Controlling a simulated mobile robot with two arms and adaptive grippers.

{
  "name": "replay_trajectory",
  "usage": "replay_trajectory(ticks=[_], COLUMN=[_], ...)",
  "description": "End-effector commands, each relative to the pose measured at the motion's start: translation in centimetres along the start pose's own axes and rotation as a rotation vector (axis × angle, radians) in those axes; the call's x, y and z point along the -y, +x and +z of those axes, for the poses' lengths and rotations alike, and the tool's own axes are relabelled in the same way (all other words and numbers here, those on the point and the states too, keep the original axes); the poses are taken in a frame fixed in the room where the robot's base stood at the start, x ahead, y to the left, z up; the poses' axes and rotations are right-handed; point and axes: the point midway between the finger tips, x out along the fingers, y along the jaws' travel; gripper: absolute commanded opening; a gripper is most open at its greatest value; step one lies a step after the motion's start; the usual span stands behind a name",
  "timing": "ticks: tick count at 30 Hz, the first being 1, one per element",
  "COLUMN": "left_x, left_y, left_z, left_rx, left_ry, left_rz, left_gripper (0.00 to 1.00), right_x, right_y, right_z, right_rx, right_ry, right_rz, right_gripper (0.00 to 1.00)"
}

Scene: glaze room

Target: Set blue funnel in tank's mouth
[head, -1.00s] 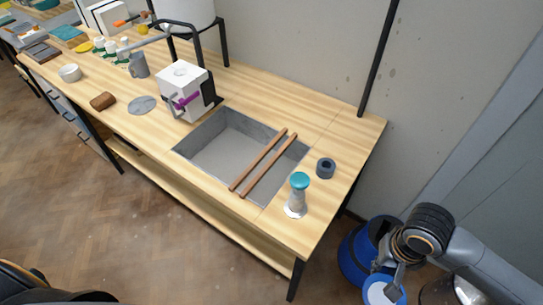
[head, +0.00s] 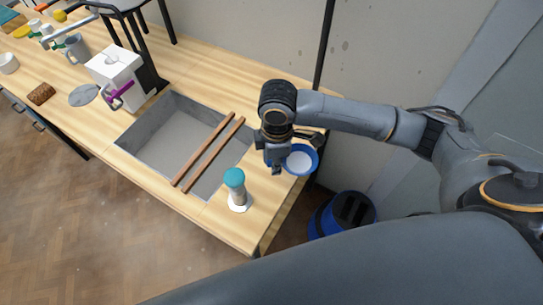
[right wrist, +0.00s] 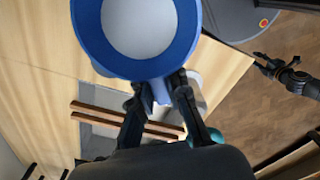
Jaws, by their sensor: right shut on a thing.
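The blue funnel (head: 316,163), wide rim up with a pale inside, is in my right gripper (head: 277,164), which is shut on it. It is over the right end of the bench, well right of the tank. In the right wrist view the funnel (right wrist: 140,67) fills the top middle, with the fingers (right wrist: 160,88) at its near side. The white boxy tank (head: 113,72), with a purple band and a round mouth on top, stands on the bench left of the sink. My left gripper (right wrist: 268,64) shows small in the right wrist view, its fingers apart and empty.
The sink (head: 165,145) has two brown rods (head: 208,150) across it. A teal-topped bottle (head: 236,188) stands near the front right edge. A grey disc (head: 84,95) and a brown block (head: 41,94) lie left of the tank. A blue bin (head: 325,218) is on the floor.

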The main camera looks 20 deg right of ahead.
Motion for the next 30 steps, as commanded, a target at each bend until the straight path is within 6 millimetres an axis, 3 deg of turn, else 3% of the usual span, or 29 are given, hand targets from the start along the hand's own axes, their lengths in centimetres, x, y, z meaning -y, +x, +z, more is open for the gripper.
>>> replay_trajectory(ticks=[5, 9, 15, 30], left_x=[0.8, -0.2, -1.9, -0.9], left_y=[-0.4, -0.6, -0.8, -0.9], left_z=[0.9, 0.7, 0.3, 0.3], left_rx=[0.014, 0.011, 0.007, 0.006], left_ry=[0.000, -0.003, -0.001, 0.000], left_rz=[-0.010, 0.002, 0.022, 0.011], left_gripper=[0.40, 0.40, 0.40, 0.40], right_x=[-1.8, -2.8, -3.8, -4.0], right_y=[-1.5, -2.5, -3.4, -3.3], right_z=[-1.5, -2.4, -3.3, -3.5], right_rx=[0.002, 0.004, 0.009, 0.009], right_ry=[-0.347, -0.598, -0.838, -0.916], right_rz=[0.005, 0.006, 0.006, 0.003], right_gripper=[0.00, 0.00, 0.00, 0.00])
